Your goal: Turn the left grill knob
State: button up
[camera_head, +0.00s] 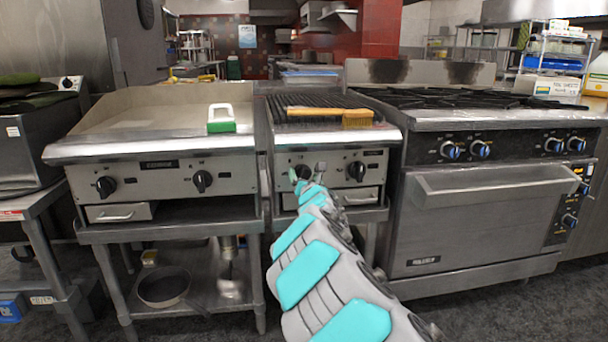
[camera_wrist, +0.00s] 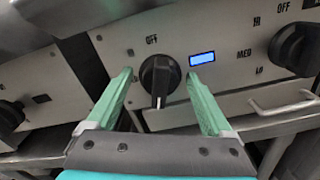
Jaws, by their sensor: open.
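The left grill knob (camera_wrist: 160,80) is black and round with a raised grip bar, on the grill's steel front panel. In the wrist view its bar points nearly straight down, with an OFF mark above it. My gripper (camera_wrist: 159,76) is open, its two green fingers on either side of the knob with visible gaps. I cannot tell how deep the fingertips reach. In the head view my gripper (camera_head: 305,178) is in front of the grill's left side and partly hides the knob. The grill (camera_head: 287,160) stands between the griddle and the range.
The right grill knob (camera_head: 356,171) is to the right, above a drawer handle (camera_wrist: 285,105). A griddle knob (camera_head: 201,181) is to the left. A wooden-handled brush (camera_head: 325,112) lies on the grill top. A green-and-white scraper (camera_head: 221,120) sits on the griddle.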

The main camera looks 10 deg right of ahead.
jog(key=shift+w, duration=0.8)
jog(key=c, duration=1.1)
